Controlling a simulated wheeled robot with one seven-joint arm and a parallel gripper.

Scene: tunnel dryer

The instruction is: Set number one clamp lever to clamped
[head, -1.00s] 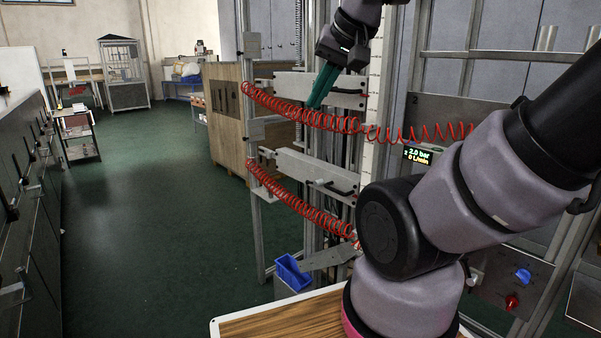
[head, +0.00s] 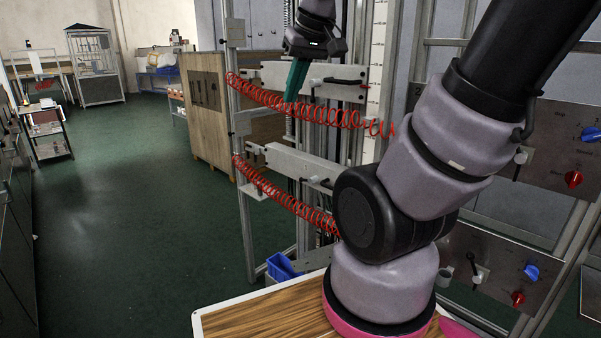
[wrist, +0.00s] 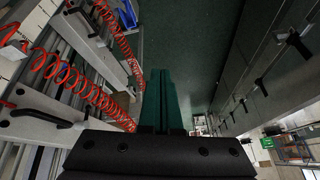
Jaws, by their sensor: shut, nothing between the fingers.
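Two pale clamp bars stand on the metal frame, one above the other. The upper bar carries a black-handled lever (head: 340,81), lying roughly level. The lower bar carries a similar lever (head: 320,183), partly behind my arm. I cannot read a number at either lever. My gripper (head: 291,99) has teal fingers, shut and empty, pointing down just left of the upper lever and apart from it. In the wrist view the shut fingers (wrist: 160,73) point over the floor, and a black lever handle (wrist: 42,117) lies left of them.
Red coiled hoses (head: 270,98) hang along both bars, the upper one close by my fingertips. A wooden crate (head: 208,110) stands left behind the frame. Panels with red and blue knobs (head: 573,179) are at right. A blue bin (head: 283,267) sits low.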

